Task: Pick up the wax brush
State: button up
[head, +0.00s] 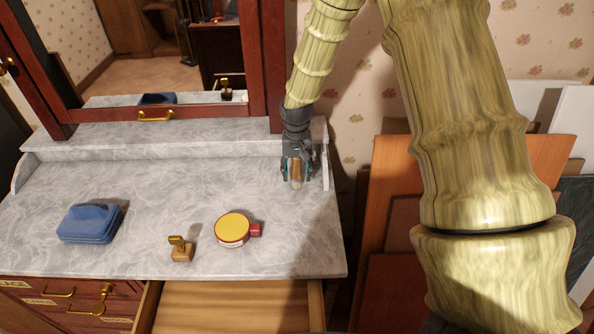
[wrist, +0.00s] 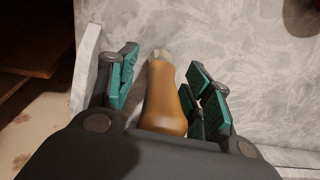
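A wooden handle with a pale, greyish far end, which looks like the wax brush (wrist: 165,97), is between the fingers in the wrist view. In the head view a bit of the brush (head: 296,173) shows brown between the fingers, near the right end of the marble top. My gripper (head: 297,176) points down there, close to the raised back ledge. In the wrist view my gripper (wrist: 165,85) is open, with teal pads on both sides of the handle. A gap shows on the left; on the right the pads are very near it. The handle's near end is hidden by the gripper body.
The marble dresser top (head: 150,190) also holds folded blue cloth (head: 88,223), a small brass-brown object (head: 181,250) and a yellow-topped round tape-like case (head: 232,229). A mirror (head: 150,50) stands behind. An open drawer (head: 235,305) juts out in front. Boards (head: 400,220) lean at right.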

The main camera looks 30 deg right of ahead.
aim_at(296, 162)
jog(key=c, duration=1)
jog(key=shift+r, duration=0.15)
jog(key=shift+c, duration=0.2)
jog(key=shift+r+b, duration=0.5)
jog(key=shift+r, duration=0.05)
jog(key=shift+w+r+b, duration=0.1)
jog(key=shift+r+b, duration=0.45)
jog(key=shift+r, duration=0.4)
jog(key=s+a+r+b, duration=0.1)
jog(key=s+a+b, duration=0.1)
jog(key=a, duration=0.5)
jog(key=s+a+b, duration=0.2)
jog(key=s+a, duration=0.1)
jog(key=a, duration=0.5)
jog(key=shift+s+r+b, duration=0.2)
jog(key=shift+r+b, duration=0.1)
jog(key=shift+r, duration=0.05)
jog(key=shift+a, duration=0.1)
jog(key=o, duration=0.4)
grip_shut()
